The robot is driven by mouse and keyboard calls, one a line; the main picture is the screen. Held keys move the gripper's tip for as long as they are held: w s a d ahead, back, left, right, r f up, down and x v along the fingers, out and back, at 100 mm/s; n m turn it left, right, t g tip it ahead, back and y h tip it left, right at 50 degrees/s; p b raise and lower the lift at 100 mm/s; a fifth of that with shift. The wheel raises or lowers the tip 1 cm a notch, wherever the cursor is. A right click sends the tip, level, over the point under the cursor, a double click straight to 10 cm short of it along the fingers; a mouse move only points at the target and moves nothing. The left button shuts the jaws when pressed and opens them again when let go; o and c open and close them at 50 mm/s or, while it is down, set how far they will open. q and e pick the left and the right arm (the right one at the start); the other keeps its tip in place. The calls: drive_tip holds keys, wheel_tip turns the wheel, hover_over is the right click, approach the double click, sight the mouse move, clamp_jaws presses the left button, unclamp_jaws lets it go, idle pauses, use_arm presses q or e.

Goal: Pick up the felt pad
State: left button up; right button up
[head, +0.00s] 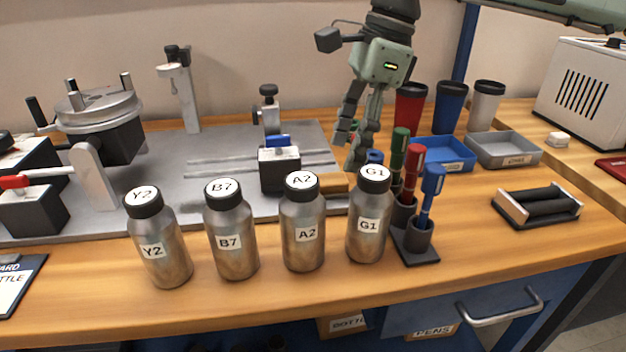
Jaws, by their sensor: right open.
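My right gripper (357,146) comes down from the top with its fingers pointing down, open. I cannot make out a felt pad for certain. A tan block (334,183) lies below the fingers, partly hidden behind bottles. A small white block (558,139) lies on the bench at the right. What lies directly under the fingertips is partly hidden. My left gripper is not in view.
Bottles Y2 (162,240) and B7 (232,232) continue the front row. A marker stand (414,246) holds green, red and blue markers close right of G1. Blue (445,154) and grey (502,150) trays, cups and a roller unit (537,207) stand further right.

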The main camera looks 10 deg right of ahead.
sight(330, 178)
drive_tip(key=x, duration=0.6)
drive_tip(key=shift+w+a+p, duration=0.25)
drive_tip(key=shift+a+p, duration=0.05)
drive_tip(key=shift+a, duration=0.05)
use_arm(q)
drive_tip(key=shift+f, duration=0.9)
use_arm(e)
drive_tip(key=shift+c, duration=0.4)
drive_tip(key=c, duration=1.1)
